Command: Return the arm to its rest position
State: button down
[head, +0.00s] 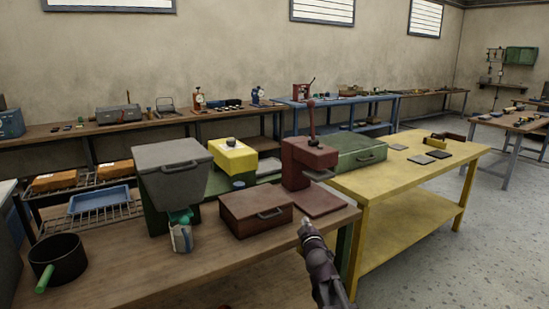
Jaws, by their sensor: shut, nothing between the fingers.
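My arm rises from the bottom edge of the head view, right of the middle. My gripper (307,224) is at its upper end, in front of the right end of the wooden bench (245,257). The gripper is shut and holds nothing. In the picture it lies just below a flat dark red plate (318,201) at the foot of a red lever press (308,163). I cannot tell how far above or in front of the bench edge the gripper is. No sheet roll can be made out.
The bench holds a dark red box (256,211), a grey bin (172,172), a small can (181,237) and a black pan (57,262) with a green handle. A yellow table (425,182) stands to the right. Grey floor (480,260) is clear at the lower right.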

jog(key=s+d+f+m+g+h, duration=0.5)
jog(key=s+d+f+m+g, duration=0.5)
jog(key=f, duration=0.3)
jog(key=s+a+f+m+g+y+p, duration=0.15)
jog(key=s+g, duration=0.25)
jog(key=s, duration=0.4)
jog(key=s+a+f+n+g+y+b, duration=0.1)
jog(key=s+a+f+g+y, duration=0.2)
jog(key=s, duration=0.6)
notch_tip(320, 180, up, 19)
jog(key=d+g+h+p, duration=0.1)
jog(key=p, duration=1.8)
jog(key=shift+f, duration=0.2)
jog(key=shift+w+d+m+h, duration=0.1)
jog(key=shift+m+h, duration=0.15)
